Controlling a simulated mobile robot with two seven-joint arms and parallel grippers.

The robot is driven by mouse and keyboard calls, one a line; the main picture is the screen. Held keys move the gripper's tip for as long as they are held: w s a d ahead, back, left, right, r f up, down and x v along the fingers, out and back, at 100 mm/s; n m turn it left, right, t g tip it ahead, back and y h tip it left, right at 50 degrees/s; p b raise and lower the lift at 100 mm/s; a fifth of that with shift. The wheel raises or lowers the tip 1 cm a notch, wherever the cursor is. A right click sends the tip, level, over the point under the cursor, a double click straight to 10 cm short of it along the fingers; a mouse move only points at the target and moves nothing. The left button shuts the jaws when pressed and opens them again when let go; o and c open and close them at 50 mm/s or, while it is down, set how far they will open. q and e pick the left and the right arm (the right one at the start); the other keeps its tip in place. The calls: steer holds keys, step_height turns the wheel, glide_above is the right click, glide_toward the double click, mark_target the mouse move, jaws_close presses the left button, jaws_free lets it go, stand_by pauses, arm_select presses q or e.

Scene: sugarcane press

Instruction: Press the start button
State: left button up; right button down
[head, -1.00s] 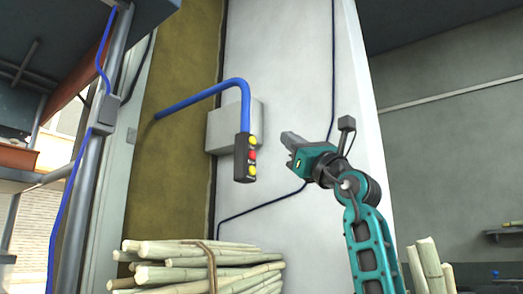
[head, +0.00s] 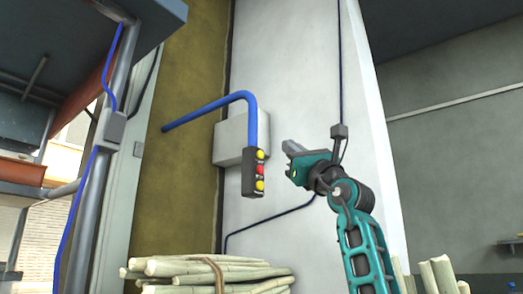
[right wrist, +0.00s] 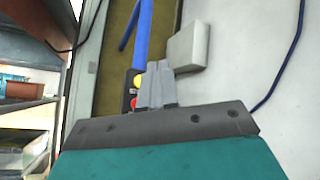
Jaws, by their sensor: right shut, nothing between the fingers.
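A dark button box (head: 254,173) hangs at the end of a bent blue pipe (head: 210,103). Its face carries a yellow button (head: 260,155), a red button (head: 260,170) and a lower yellow button (head: 260,185). I cannot read which one is the start button. My right gripper (head: 290,148) is shut and empty, just right of the box and apart from it, fingers pointing left. In the right wrist view its shut fingers (right wrist: 157,85) partly cover the box; a yellow button (right wrist: 138,82) and the red button (right wrist: 133,102) show beside them. My left gripper is not in view.
A grey wall box (head: 228,138) sits behind the button box on the white wall. A tied bundle of cane (head: 200,272) lies below. A metal post with a blue cable (head: 88,200) stands at left. Free air surrounds my right gripper.

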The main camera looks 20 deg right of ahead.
mark_target(261, 155)
arm_select(q)
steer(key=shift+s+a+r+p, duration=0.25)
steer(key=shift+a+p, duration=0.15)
steer(key=shift+p, duration=0.25)
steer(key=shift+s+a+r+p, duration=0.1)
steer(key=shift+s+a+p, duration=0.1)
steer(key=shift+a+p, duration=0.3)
arm_select(e)
steer(key=w+a, duration=0.1)
steer(key=w, duration=0.1)
steer(key=w+a, duration=0.1)
steer(key=w, duration=0.1)
steer(key=shift+a, duration=0.15)
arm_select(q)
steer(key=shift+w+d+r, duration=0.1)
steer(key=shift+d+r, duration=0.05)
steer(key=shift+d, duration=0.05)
arm_select(e)
steer(key=shift+s, duration=0.1)
arm_select(q)
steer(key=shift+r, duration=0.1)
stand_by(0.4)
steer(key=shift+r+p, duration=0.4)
steer(key=shift+p, duration=0.15)
arm_select(e)
steer(key=shift+w+a, duration=0.2)
steer(key=shift+w, duration=0.2)
